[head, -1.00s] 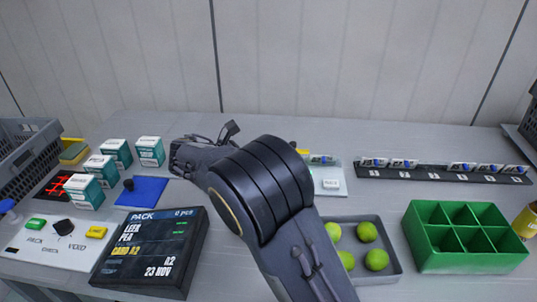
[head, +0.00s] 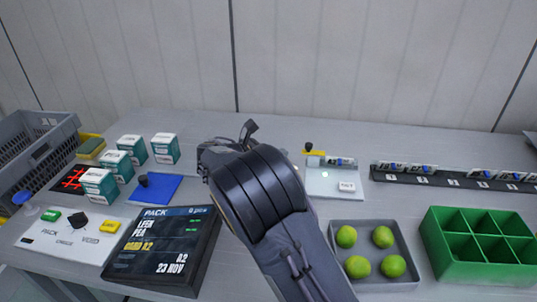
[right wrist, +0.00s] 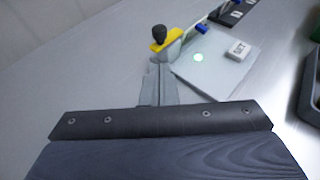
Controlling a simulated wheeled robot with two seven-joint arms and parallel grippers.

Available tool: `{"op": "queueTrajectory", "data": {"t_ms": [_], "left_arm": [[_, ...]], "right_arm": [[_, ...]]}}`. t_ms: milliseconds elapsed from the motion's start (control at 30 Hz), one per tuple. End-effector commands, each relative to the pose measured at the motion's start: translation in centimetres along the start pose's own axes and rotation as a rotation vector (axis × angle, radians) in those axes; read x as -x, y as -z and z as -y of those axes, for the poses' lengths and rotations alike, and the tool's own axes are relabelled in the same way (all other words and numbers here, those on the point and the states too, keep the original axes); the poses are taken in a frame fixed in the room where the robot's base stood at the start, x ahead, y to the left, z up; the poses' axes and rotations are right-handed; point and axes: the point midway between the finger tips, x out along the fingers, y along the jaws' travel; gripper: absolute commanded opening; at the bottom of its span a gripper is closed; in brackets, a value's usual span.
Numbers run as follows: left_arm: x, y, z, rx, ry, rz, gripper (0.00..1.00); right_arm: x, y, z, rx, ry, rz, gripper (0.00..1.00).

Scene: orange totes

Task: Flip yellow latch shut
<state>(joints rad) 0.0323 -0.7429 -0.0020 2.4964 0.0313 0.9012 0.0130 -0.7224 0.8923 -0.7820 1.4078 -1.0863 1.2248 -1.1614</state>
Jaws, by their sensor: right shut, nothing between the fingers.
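The yellow latch (head: 318,153) with a black knob (head: 308,146) stands at the back edge of a pale plate (head: 325,180). In the right wrist view the yellow latch (right wrist: 170,45) sits at the top middle, its black knob standing up at its left end. The plate there (right wrist: 215,75) has a lit green spot and a white SET button. My right gripper (right wrist: 160,72) is shut and empty, its grey fingers pointing at the latch's base, close below it; contact cannot be told. In the head view my right wrist hides the fingers. My left gripper is not in view.
A black rail (head: 450,178) with several labelled clips lies right of the plate. A grey tray of green balls (head: 403,275) and a green divided bin (head: 437,245) are in front. A PACK screen (head: 165,245), boxes (head: 165,148) and a blue mat (head: 160,190) are left.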

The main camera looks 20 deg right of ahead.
Motion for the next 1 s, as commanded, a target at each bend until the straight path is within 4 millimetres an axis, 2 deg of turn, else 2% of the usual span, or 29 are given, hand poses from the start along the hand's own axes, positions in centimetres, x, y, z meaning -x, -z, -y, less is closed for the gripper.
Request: {"op": "queueTrajectory", "data": {"t_ms": [33,200,400,567,867,1000], "left_arm": [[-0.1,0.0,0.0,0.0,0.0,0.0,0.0],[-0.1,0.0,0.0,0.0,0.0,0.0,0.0],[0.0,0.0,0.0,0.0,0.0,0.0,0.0],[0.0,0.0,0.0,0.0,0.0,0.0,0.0],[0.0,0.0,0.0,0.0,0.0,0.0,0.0],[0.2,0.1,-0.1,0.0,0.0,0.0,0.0]], "right_arm": [[-1.2,0.1,0.1,0.001,0.004,0.0,0.0],[-4.5,-0.2,0.1,0.0,0.003,0.001,0.0],[-6.8,-1.0,0.0,0.0,0.0,0.0,0.0],[-7.4,-1.2,0.0,0.0,-0.001,0.0,0.0],[-7.4,-1.2,0.0,0.001,-0.001,0.0,0.0],[-8.2,-1.6,0.8,0.001,0.002,0.0,0.0]]}}
